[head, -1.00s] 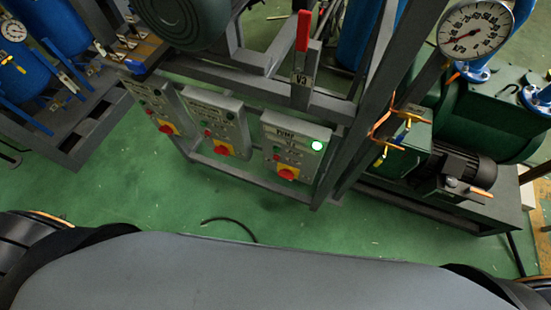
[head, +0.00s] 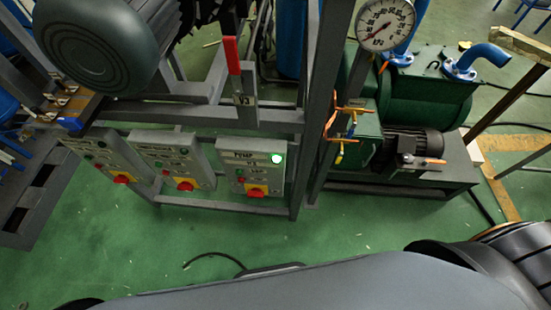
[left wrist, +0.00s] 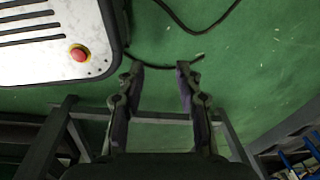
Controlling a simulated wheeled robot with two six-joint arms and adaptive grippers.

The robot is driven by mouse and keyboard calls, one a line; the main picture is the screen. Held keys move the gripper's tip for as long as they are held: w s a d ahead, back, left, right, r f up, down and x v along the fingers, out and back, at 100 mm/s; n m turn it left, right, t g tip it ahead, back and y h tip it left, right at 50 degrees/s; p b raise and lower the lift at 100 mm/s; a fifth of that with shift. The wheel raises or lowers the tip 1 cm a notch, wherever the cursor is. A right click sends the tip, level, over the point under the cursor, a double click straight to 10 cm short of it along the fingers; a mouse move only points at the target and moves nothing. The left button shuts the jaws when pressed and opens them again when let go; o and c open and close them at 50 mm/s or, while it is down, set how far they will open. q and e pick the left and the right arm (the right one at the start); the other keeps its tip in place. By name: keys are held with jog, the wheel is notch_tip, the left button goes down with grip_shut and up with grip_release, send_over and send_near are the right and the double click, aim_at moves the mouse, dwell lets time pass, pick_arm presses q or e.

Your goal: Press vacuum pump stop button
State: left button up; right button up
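The control box labelled PUMP (head: 252,168) hangs at the right end of a row of grey boxes on the metal frame in the head view. Its green lamp (head: 277,158) at the upper right is lit. A small red button (head: 241,180) shows on its left side, above a red and yellow rotary switch (head: 256,190). The smaller lettering is too blurred to read. Neither gripper shows in the head view.
Two similar boxes (head: 172,160) hang to the left. A red-handled valve (head: 232,57) stands above the pump box. A gauge (head: 385,23) and the green pump (head: 425,100) stand to the right. A black cable (head: 215,256) lies on open green floor in front.

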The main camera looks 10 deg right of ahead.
pick_arm(q)
grip_shut()
jog(key=shift+a, duration=0.1)
dwell(1.1)
